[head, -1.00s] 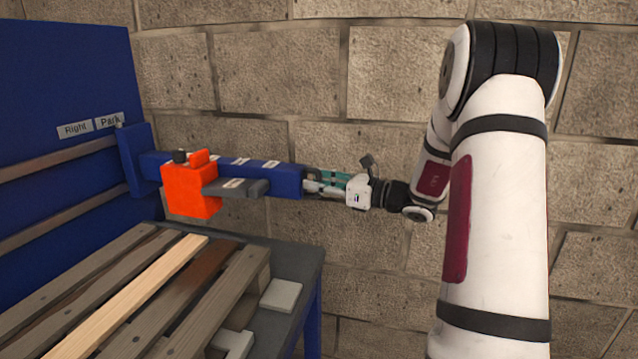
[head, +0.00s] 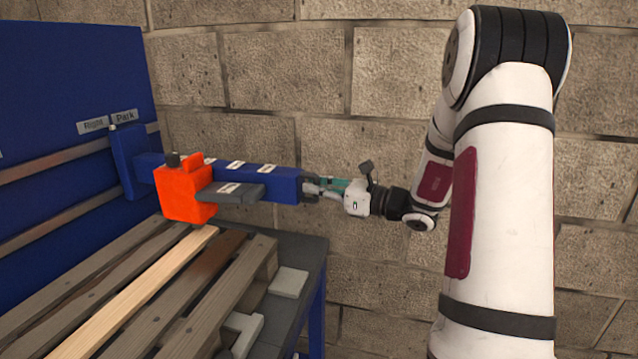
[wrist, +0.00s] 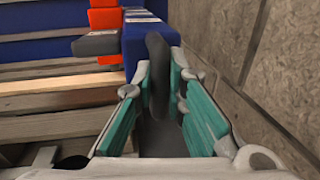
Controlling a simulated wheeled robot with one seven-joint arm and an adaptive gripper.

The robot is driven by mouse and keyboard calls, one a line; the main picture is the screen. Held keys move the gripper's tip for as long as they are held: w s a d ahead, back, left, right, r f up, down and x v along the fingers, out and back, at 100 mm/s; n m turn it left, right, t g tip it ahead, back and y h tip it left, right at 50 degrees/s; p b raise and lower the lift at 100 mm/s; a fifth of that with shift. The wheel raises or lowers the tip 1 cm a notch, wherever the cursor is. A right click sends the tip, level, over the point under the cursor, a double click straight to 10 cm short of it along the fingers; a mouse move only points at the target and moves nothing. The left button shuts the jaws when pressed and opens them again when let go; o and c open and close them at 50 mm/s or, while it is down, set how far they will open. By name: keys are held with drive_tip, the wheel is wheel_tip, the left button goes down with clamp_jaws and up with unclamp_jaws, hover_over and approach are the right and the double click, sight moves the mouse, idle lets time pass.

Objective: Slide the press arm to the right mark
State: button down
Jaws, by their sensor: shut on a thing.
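The press arm (head: 275,183) is a blue horizontal beam carrying an orange block (head: 182,190). Its bracket (head: 133,165) sits on two rails of the blue back panel. The bracket's top is by the boundary between the "Right" label (head: 93,126) and the "Park" label (head: 124,117). My gripper (head: 318,189) is at the beam's near end, shut on the dark handle there. In the wrist view, the handle (wrist: 158,65) stands between the teal-padded fingers, with the beam (wrist: 148,34) beyond. The exact finger contact is partly hidden.
A slatted wooden pallet (head: 110,285), with one paler slat, lies on a dark table below the press arm. Pale flat pieces (head: 290,282) lie at the table's right side. A block wall (head: 380,300) stands close behind and to the right of my gripper.

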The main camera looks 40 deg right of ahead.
drive_tip(key=c, duration=1.6)
unclamp_jaws()
drive_tip(key=shift+s+d, duration=0.1)
drive_tip(key=v, duration=1.1)
drive_tip(key=shift+s, duration=0.35)
drive_tip(key=shift+d, duration=0.1)
